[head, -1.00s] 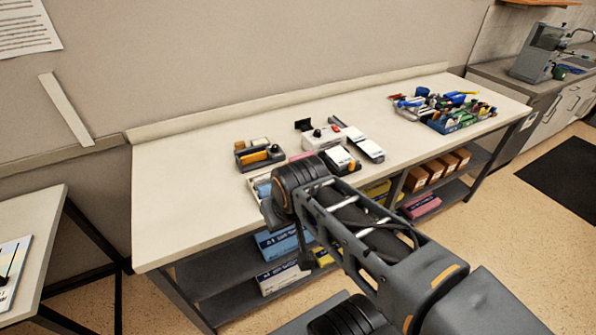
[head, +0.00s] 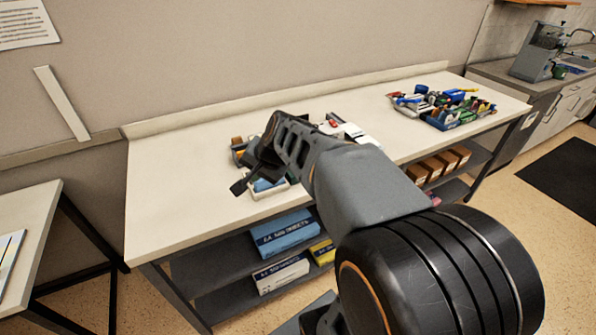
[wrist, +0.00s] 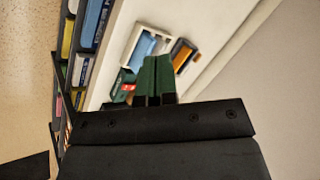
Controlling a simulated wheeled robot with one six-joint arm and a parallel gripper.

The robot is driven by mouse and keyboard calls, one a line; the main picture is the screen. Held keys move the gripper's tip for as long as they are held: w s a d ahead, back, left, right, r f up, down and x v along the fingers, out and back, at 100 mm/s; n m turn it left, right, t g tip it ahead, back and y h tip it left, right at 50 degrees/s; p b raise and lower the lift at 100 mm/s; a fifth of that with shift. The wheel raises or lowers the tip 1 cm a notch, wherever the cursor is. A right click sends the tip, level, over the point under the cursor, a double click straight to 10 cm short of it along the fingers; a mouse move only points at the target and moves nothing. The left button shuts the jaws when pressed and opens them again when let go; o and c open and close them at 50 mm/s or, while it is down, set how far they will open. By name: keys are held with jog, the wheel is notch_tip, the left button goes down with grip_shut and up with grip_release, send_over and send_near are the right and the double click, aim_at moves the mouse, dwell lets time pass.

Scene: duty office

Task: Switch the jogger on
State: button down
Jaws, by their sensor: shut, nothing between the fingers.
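My gripper (head: 238,187) hangs over the front left part of the workbench, its fingers pointing down. In the wrist view the two dark green fingers (wrist: 154,76) are pressed together with nothing between them. A white tray with blue contents (head: 282,190) lies below and beside the fingers; it also shows in the wrist view (wrist: 163,32). No thing can be told for certain as the jogger. A pale device with a red spot (head: 334,124) shows only partly behind my arm, and its switch cannot be made out.
A dark holder with an orange item (wrist: 183,53) stands by the white tray. A blue bin of mixed supplies (head: 455,118) is at the bench's right. The bench's left end (head: 170,180) is clear.

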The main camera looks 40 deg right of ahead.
jog(key=w+d+f+m+t+b, duration=0.1)
jog(key=w+d+m, duration=0.3)
jog(key=d, duration=0.3)
jog(key=w+d+f+m+t+h+b, duration=0.1)
jog(key=w+d+f+m+t, duration=0.1)
jog(key=d+m, duration=0.4)
jog(key=w+d+f+m+t+h+b, duration=0.1)
jog(key=w+d+f+m, duration=0.1)
jog(key=w+d+m, duration=0.3)
jog(key=d, duration=0.3)
jog(key=shift+w+d+f+m+t, duration=0.15)
jog(key=shift+w+d+m+t, duration=0.15)
jog(key=shift+d+m, duration=0.1)
jog(key=shift+a+b, duration=0.1)
jog(key=shift+b, duration=0.2)
jog(key=f+b, duration=0.2)
jog(key=f, duration=0.1)
jog(key=w+f+b, duration=0.1)
jog(key=f+b, duration=0.4)
jog(key=shift+w+f, duration=0.25)
jog(key=shift+f, duration=0.1)
jog(key=shift+f, duration=0.1)
jog(key=shift+f+b, duration=0.3)
jog(key=shift+b, duration=0.1)
